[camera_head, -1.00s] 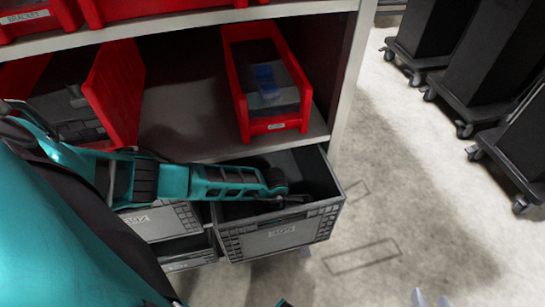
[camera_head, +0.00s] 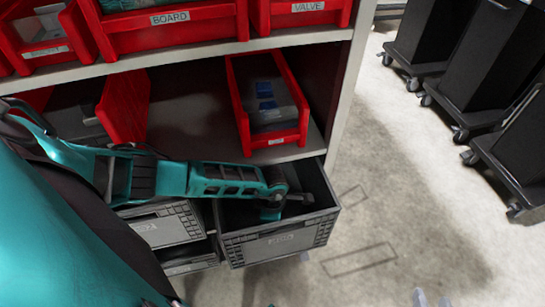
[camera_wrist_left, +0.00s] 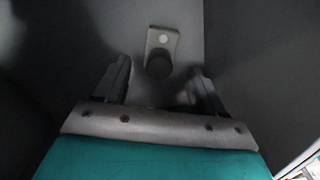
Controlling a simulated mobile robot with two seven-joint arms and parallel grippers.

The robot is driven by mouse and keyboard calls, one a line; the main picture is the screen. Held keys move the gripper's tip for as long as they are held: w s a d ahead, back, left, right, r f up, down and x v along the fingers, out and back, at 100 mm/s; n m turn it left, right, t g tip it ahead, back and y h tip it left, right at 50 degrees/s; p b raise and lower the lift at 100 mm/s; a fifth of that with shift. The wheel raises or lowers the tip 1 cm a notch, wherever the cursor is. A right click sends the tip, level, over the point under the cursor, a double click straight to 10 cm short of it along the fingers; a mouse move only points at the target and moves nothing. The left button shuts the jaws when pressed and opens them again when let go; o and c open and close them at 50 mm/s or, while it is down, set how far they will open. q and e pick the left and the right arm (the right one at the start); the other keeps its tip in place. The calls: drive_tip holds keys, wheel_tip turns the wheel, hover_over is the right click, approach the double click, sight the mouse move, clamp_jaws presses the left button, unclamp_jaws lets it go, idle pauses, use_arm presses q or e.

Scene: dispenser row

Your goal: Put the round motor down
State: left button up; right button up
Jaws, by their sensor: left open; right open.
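The round motor (camera_wrist_left: 159,62), a dark cylinder with a light grey plate, lies on the floor of the open grey crate (camera_head: 282,240) in the left wrist view. My left gripper (camera_wrist_left: 158,68) is open, one finger on each side of the motor, with visible gaps. In the head view my left gripper (camera_head: 288,203) reaches down into the crate from the left. The motor cannot be made out there. My right gripper (camera_head: 432,299) shows only its fingertips at the bottom edge, apart and empty.
A red bin (camera_head: 275,141) with blue-topped items sits on the shelf above the crate. Labelled red bins (camera_head: 177,40) fill the upper shelf. A closed grey crate (camera_head: 160,229) is left of the open one. Black wheeled carts (camera_head: 475,60) stand right; the floor between is clear.

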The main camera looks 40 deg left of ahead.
use_arm(q)
wheel_tip(320, 180, up, 6)
drive_tip(key=p, duration=0.4)
drive_tip(key=shift+f, duration=0.15)
drive_tip(key=shift+r+p, duration=0.5)
drive_tip(key=shift+r, duration=0.05)
use_arm(e)
drive_tip(key=d+r, duration=0.1)
drive_tip(key=s+d+r, duration=0.1)
drive_tip(key=shift+s+d+h, duration=0.3)
drive_tip(key=shift+h, duration=0.1)
